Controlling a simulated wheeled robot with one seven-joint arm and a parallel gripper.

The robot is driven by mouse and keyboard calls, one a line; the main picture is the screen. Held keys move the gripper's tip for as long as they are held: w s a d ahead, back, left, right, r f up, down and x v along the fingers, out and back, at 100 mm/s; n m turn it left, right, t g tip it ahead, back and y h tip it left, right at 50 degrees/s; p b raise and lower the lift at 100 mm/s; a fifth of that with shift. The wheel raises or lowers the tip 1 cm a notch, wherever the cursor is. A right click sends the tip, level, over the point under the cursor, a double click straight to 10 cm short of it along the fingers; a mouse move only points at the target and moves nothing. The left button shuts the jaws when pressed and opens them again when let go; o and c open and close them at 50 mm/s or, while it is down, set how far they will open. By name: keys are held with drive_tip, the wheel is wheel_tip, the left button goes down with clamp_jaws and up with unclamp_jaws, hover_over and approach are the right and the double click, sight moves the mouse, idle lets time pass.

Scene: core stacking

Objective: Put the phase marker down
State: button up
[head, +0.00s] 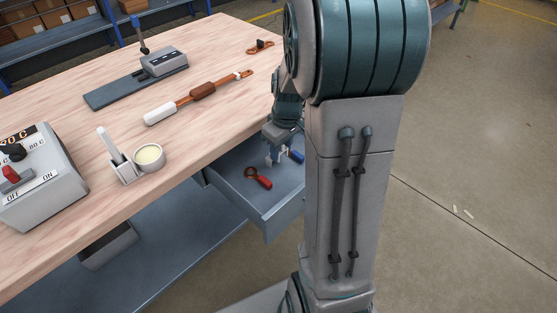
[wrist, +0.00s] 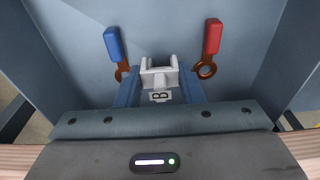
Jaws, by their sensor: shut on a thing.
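My gripper (wrist: 160,88) is shut on the phase marker (wrist: 160,76), a small pale clip-like piece; a white tag with a black "B" sits at its near side. The marker is between the blue fingers and appears upright. In the head view my gripper (head: 275,150) is over the open drawer (head: 284,212), partly hidden by my own arm. The marker is small there, and I cannot tell whether it touches the drawer floor. A blue-handled ring piece (wrist: 113,45) lies left of the marker in the wrist view, and a red-handled one (wrist: 212,38) lies right.
The drawer walls stand close on both sides. On the wooden bench (head: 215,45) are a grey switch box (head: 45,195), a cream-filled cup (head: 149,158), a brush holder (head: 122,170), a copper bar with sleeves (head: 200,91) and a grey device (head: 163,62).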

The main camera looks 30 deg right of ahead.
sight(280, 168)
drive_tip(key=shift+f+b, duration=0.35)
drive_tip(key=shift+f, duration=2)
drive_tip(key=shift+f, duration=0.2)
drive_tip(key=o, duration=1)
drive_tip(key=shift+r, duration=0.1)
drive_tip(key=shift+c, duration=0.2)
wheel_tip(280, 168, up, 11)
drive_tip(key=s+p, duration=0.1)
drive_tip(key=p, duration=0.1)
drive_tip(key=s+a+r+m, duration=0.3)
drive_tip(key=s+a, duration=0.7)
drive_tip(key=s, duration=0.4)
drive_tip(key=shift+a+r+m+t, duration=0.2)
drive_tip(key=shift+a+m+t, duration=0.1)
drive_tip(key=shift+a+m, duration=0.15)
